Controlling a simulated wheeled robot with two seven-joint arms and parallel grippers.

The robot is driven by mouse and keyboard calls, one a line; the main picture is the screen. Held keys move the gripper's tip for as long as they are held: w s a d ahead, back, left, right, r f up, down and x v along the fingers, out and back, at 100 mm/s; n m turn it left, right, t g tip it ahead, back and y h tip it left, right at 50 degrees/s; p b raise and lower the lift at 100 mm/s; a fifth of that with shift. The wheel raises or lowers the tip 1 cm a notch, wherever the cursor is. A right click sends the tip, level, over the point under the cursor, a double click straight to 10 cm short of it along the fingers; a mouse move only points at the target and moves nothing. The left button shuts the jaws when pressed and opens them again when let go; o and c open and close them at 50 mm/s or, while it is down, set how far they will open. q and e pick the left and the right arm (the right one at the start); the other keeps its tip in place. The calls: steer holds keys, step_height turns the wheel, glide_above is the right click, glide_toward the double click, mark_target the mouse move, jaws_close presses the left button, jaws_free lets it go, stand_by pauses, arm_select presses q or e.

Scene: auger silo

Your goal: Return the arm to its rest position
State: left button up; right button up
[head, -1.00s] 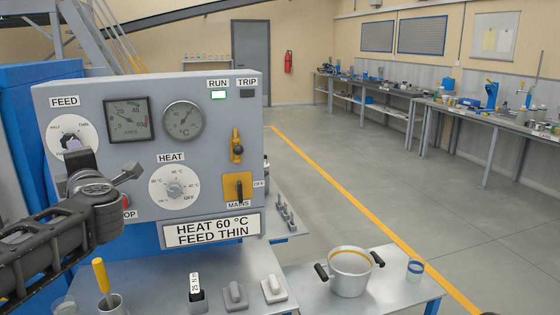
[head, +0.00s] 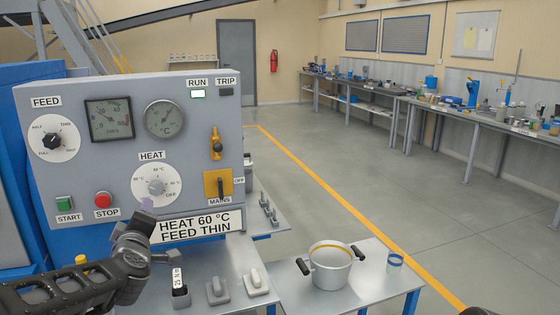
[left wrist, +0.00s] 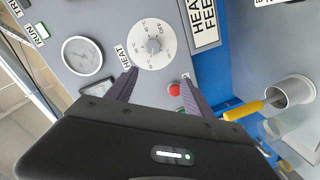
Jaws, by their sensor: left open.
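My left gripper (head: 147,208) is low in front of the grey control panel (head: 95,165), below the HEAT dial (head: 157,187). Its fingers hide part of the panel's lower edge. In the left wrist view the jaws (left wrist: 160,88) are apart with nothing between them, and the HEAT dial lies beyond the tips. The FEED dial (head: 53,138) is uncovered at the upper left; its exact setting is too small to tell. The RUN lamp (head: 198,94) is lit and TRIP is dark. A sign (head: 196,226) reads HEAT 60 °C, FEED THIN. My right gripper does not show.
The START button (head: 64,203) and STOP button (head: 103,199) are on the panel's lower left. On the bench below stand a yellow-handled tool (left wrist: 242,110) in a cup and grey switch-like blocks (head: 218,291). A pot (head: 330,269) and a jar (head: 395,263) stand to the right.

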arm_select(q)
steer(key=s+d+f+m+g+h, duration=0.25)
steer(key=d+f, duration=0.25)
steer(key=f, duration=0.5)
steer(key=s+d+f+m+g+h, duration=0.1)
steer(key=s+d+f+m+h, duration=0.2)
steer(key=f, duration=0.8)
steer(key=s+d+f+m+g+h, duration=0.1)
steer(key=s+d+f+m+g, duration=0.15)
steer(key=d+f, duration=0.55)
steer(key=s+d+f+m+g+h, duration=0.1)
steer(key=s+d+f+g, duration=0.3)
steer(key=s+f, duration=0.8)
steer(key=s+d+f+m+g+h+p, duration=0.1)
steer(key=s+d+f+m+g, duration=0.3)
steer(key=s+f, duration=0.7)
steer(key=s+d+g+h, duration=0.1)
steer(key=s, duration=0.5)
steer(key=shift+s+f, duration=0.35)
steer(key=shift+s, duration=0.05)
